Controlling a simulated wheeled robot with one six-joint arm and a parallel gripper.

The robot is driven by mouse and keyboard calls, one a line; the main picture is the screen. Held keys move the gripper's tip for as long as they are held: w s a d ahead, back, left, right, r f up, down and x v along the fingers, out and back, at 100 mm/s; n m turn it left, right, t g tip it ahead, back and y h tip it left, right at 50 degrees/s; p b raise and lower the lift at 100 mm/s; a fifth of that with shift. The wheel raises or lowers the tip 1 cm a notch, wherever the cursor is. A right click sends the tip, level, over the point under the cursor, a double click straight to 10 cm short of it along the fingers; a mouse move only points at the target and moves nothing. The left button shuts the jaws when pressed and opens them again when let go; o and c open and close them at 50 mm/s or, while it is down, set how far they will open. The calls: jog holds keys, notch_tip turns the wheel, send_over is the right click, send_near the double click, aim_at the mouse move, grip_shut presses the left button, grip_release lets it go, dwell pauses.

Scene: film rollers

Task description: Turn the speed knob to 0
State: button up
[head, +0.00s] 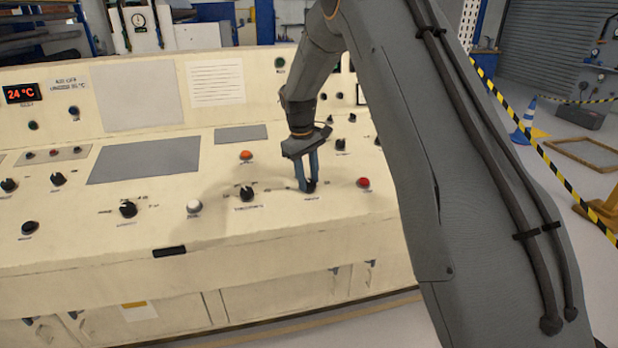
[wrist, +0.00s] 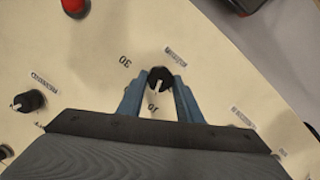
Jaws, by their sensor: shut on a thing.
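A small black knob (head: 311,185) sits on the sloping cream control panel (head: 270,222), between the orange and red buttons. My gripper (head: 309,187) reaches down from above and is shut on this knob. In the wrist view the knob (wrist: 160,76) is between the two blue fingers. Its white pointer mark points down the picture, toward a number that looks like 10. A number that looks like 30 is at the knob's upper left. The label beside the knob is too small to read, so I cannot confirm it is the speed knob.
A red button (head: 363,183) is just right of the knob, and an orange button (head: 246,155) is to its upper left. Another black knob (head: 247,193) and a white button (head: 194,206) are to the left. A red display (head: 24,93) reads 24 °C.

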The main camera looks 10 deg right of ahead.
jog(key=n, duration=0.2)
jog(key=n+t+p, duration=0.1)
jog(key=n, duration=0.2)
jog(key=shift+s+a+r+n+h, duration=0.1)
jog(key=shift+a+n+h, duration=0.05)
jog(key=shift+n+h, duration=0.2)
jog(key=n+t+p, duration=0.1)
jog(key=n, duration=0.4)
jog(key=shift+s+a+h, duration=0.1)
jog(key=shift+h, duration=0.15)
jog(key=shift+n, duration=0.35)
jog(key=o, duration=1)
jog(key=shift+o, duration=0.2)
jog(key=b+v, duration=0.1)
jog(key=v, duration=0.6)
jog(key=shift+s+r, duration=0.2)
jog(key=shift+r, duration=0.05)
